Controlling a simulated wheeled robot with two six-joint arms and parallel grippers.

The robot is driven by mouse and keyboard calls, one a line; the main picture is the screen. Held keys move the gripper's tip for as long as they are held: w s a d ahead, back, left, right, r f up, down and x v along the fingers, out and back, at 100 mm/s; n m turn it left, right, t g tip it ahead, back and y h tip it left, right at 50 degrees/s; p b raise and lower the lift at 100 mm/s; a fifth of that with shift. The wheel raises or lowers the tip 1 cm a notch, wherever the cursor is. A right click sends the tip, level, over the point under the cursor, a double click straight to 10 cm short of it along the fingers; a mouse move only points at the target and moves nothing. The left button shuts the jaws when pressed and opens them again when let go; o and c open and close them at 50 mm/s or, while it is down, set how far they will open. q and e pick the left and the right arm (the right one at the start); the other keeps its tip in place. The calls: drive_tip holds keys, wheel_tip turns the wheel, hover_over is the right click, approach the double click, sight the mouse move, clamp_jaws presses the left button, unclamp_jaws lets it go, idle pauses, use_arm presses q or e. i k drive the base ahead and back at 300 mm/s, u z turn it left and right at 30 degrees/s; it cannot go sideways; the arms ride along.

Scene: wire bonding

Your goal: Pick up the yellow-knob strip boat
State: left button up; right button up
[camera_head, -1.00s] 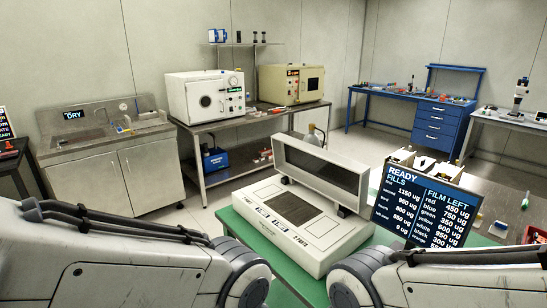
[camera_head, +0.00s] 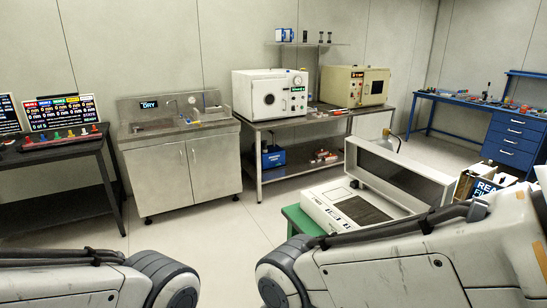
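I cannot make out the yellow-knob strip boat for certain. Several small pieces with coloured knobs (camera_head: 58,136) stand in a row on the black table at the far left, in front of a screen. They are too small to tell which, if any, is the boat. My two arms show at the bottom of the head view, but both grippers are out of the picture.
The black table (camera_head: 68,153) carries a status screen (camera_head: 60,112). A steel sink cabinet (camera_head: 184,170) stands right of it, then a steel bench (camera_head: 330,122) with a white oven (camera_head: 268,93). A hooded machine (camera_head: 352,208) sits on a green table (camera_head: 300,219). Open floor lies between.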

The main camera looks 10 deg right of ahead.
sight(330, 156)
drive_tip(key=u, duration=0.25)
drive_tip(key=i, duration=5.25)
drive_tip(key=z, duration=2.6)
drive_tip(key=i, duration=3.75)
drive_tip(key=u, duration=0.15)
